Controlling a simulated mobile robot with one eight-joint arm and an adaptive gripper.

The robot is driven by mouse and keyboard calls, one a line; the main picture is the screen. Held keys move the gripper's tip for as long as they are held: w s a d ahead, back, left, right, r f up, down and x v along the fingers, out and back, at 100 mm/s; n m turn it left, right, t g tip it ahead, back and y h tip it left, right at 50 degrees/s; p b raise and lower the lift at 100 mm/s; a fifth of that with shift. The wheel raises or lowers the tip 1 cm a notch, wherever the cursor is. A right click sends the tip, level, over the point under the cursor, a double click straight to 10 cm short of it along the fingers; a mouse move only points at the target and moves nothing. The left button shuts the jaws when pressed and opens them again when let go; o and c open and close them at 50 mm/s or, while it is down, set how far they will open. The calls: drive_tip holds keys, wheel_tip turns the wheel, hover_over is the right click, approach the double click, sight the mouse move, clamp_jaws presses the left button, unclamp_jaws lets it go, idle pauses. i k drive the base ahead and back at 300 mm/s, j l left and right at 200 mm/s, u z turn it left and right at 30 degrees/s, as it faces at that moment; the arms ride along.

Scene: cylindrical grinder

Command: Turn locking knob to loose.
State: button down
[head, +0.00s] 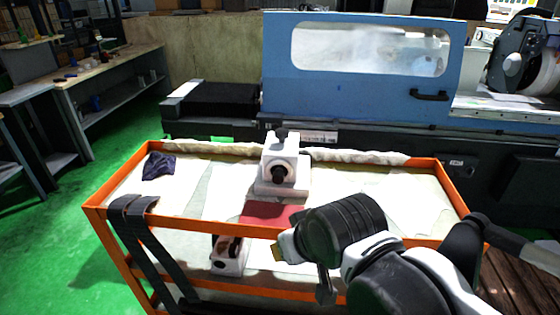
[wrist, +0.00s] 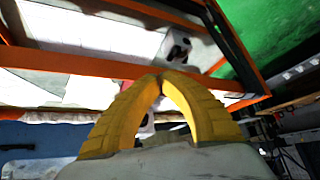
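A white machine unit (head: 285,160) stands upright on the upper shelf of the orange cart. It has a small black knob (head: 282,134) on top and a round black knob (head: 279,174) on its front face. I cannot tell which one is the locking knob. My gripper (head: 277,253) is in front of and below the unit, apart from it, with only a bit of yellow finger showing in the head view. In the wrist view its two yellow fingers (wrist: 160,77) arch together and their tips meet, with nothing seen held. A little white shows behind them, too blurred to name.
The orange cart (head: 450,197) has a raised rim near my arm. A second white unit (head: 230,258) is on its lower shelf and also shows in the wrist view (wrist: 178,46). A dark cloth (head: 159,166) and a red mat (head: 268,213) lie on top. The blue grinder (head: 375,95) stands behind.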

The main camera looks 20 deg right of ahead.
sight(282, 134)
drive_tip(key=l, duration=1.6)
drive_tip(key=u, duration=0.05)
